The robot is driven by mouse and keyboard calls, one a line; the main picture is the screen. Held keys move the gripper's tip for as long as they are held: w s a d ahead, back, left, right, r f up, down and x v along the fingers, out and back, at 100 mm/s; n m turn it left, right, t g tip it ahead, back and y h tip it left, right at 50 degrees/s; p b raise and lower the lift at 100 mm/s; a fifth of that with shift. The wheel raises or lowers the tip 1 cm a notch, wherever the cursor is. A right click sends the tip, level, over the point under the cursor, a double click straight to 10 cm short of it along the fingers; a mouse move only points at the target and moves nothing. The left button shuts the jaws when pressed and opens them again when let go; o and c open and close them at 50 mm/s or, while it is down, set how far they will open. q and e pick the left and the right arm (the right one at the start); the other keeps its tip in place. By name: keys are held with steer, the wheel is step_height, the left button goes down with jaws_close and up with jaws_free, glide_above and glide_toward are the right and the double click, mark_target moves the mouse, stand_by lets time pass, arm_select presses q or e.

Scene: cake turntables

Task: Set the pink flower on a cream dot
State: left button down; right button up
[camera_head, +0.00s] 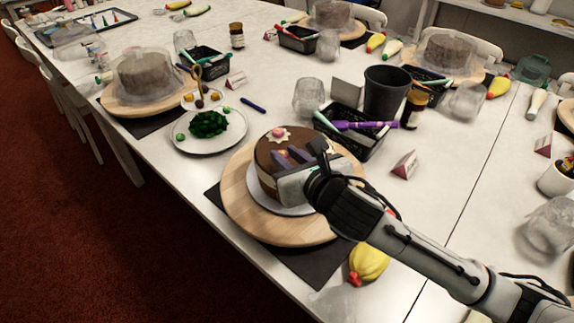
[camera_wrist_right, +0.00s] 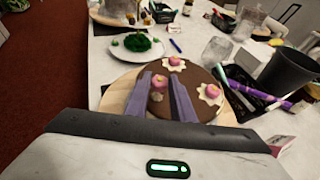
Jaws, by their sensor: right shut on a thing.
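The chocolate-topped cake (camera_head: 266,153) stands on a round wooden turntable (camera_head: 236,200). My right gripper (camera_head: 291,157) is over the cake top. In the right wrist view its purple fingers (camera_wrist_right: 165,90) are shut on a pink flower (camera_wrist_right: 159,82), just above or at the cake's surface; I cannot tell whether it touches. Two other pink flowers sit on cream dots, one at the far edge (camera_wrist_right: 175,62) and one at the right (camera_wrist_right: 211,91). The head view shows the far one (camera_head: 278,132). Any dot under the held flower is mostly hidden. My left gripper is not in view.
A plate of green pieces (camera_head: 208,125) stands left of the cake. A black tray with pens (camera_head: 361,145), a dark cup (camera_head: 385,92) and a brown bottle (camera_head: 413,108) stand behind and right. A yellow piping bag (camera_head: 369,262) lies in front.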

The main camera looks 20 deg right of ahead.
steer(key=shift+f, duration=1.15)
steer(key=shift+f, duration=0.2)
steer(key=o, duration=1)
steer(key=shift+r, duration=0.25)
steer(key=v, duration=1.2)
